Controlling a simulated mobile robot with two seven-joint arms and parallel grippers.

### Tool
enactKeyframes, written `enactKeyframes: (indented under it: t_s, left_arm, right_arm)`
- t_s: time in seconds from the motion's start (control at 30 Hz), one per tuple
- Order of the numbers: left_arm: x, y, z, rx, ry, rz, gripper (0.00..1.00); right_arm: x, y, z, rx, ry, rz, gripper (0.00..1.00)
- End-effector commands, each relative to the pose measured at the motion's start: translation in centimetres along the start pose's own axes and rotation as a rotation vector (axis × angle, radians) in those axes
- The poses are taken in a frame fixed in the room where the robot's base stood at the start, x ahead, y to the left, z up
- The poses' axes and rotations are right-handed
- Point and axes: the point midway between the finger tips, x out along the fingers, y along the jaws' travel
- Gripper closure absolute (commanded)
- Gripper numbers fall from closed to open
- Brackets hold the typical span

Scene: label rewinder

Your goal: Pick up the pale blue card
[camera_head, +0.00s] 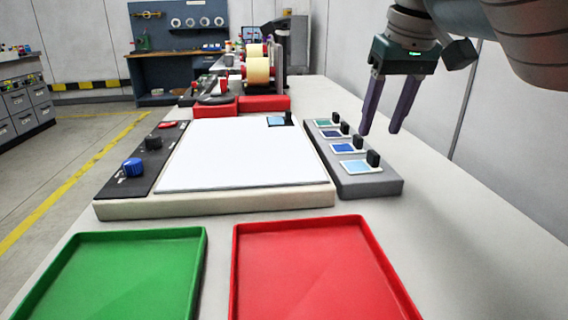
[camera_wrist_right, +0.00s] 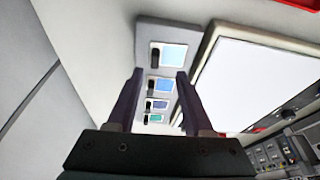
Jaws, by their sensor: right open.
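The pale blue card (camera_head: 357,167) lies at the near end of a grey rack (camera_head: 370,188), beside a black block. It also shows near the top of the right wrist view (camera_wrist_right: 173,54). My right gripper (camera_head: 380,131) is open and empty, with its purple fingers pointing down above the far right side of the rack. In the right wrist view its fingers (camera_wrist_right: 155,90) stand apart, with the pale blue card beyond the tips. My left gripper is not in view.
The rack also holds a blue card (camera_head: 347,148), a darker blue card (camera_head: 334,134) and a green card (camera_head: 326,122). A white panel (camera_head: 240,155) with another light blue card (camera_head: 276,121) is left of it. Green (camera_head: 120,275) and red (camera_head: 310,270) trays stand in front.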

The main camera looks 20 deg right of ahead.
Motion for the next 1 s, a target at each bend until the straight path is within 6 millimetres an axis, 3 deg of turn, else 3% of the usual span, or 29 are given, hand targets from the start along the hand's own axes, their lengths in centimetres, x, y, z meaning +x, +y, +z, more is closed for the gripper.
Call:
enactKeyframes:
  t_s: [0.5,0.87,1.0]
  left_arm:
    - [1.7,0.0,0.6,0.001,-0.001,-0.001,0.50]
    - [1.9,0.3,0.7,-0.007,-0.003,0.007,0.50]
    - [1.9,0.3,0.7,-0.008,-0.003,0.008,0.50]
  right_arm:
    - [5.8,0.8,0.0,0.002,0.000,-0.001,0.49]
    - [6.3,0.7,-0.1,0.003,0.002,0.000,0.49]
    - [6.3,0.7,-0.1,0.003,0.002,-0.001,0.63]
